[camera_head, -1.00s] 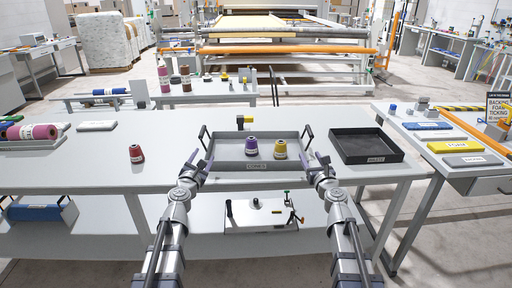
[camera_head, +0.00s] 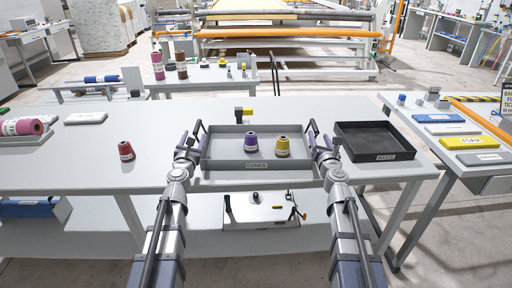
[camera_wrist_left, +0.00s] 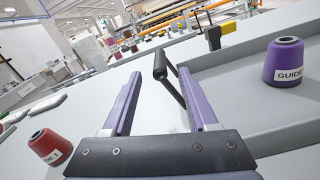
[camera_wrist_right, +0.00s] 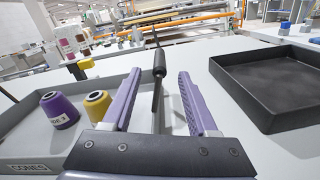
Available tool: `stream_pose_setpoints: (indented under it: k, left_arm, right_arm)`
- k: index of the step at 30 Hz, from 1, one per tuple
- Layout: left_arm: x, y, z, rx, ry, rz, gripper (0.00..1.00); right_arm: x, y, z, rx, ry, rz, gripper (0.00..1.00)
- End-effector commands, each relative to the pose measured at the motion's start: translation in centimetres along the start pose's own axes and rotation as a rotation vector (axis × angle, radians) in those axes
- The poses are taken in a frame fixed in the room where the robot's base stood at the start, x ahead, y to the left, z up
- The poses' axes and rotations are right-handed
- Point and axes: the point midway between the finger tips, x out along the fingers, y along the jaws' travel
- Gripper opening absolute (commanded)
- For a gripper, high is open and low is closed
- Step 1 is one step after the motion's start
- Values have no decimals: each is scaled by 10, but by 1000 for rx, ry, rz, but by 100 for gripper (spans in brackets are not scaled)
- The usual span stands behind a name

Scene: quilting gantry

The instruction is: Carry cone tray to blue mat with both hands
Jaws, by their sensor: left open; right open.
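The grey cone tray (camera_head: 222,162) lies on the white table, with a purple cone (camera_head: 250,142) and a yellow cone (camera_head: 282,147) standing in it. It has a dark bar handle at each side. My left gripper (camera_head: 191,142) is open at the left side; its purple fingers lie either side of the left handle (camera_wrist_left: 168,82). My right gripper (camera_head: 318,142) is open at the right side, with the right handle (camera_wrist_right: 158,68) between its fingers in the right wrist view. Neither is closed on a handle.
A black waste tray (camera_head: 346,152) sits just right of the cone tray. A red cone (camera_head: 126,151) stands to the left. A small black-and-yellow device (camera_head: 243,114) stands behind the tray. A side table at right holds blue (camera_head: 434,118), yellow and grey labelled pads.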

Motion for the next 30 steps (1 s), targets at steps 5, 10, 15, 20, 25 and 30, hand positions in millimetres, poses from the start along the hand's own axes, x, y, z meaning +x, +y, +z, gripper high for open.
stream_pose_setpoints:
  k: [5,10,15,20,25,30]
  left_arm:
    - [12,0,0,1,0,-1,59]
    - [34,0,0,1,0,-1,59]
    - [60,0,0,1,0,-1,59]
    - [76,0,0,1,0,-1,59]
    - [78,0,0,1,0,-1,59]
    - [77,0,0,1,0,-1,56]
  right_arm:
    - [12,0,0,-1,0,1,59]
    - [34,0,0,-1,0,1,59]
    - [60,0,0,-1,0,2,59]
    - [76,0,0,-1,0,1,59]
    - [78,0,0,-1,0,1,59]
    - [77,0,0,-1,0,1,56]
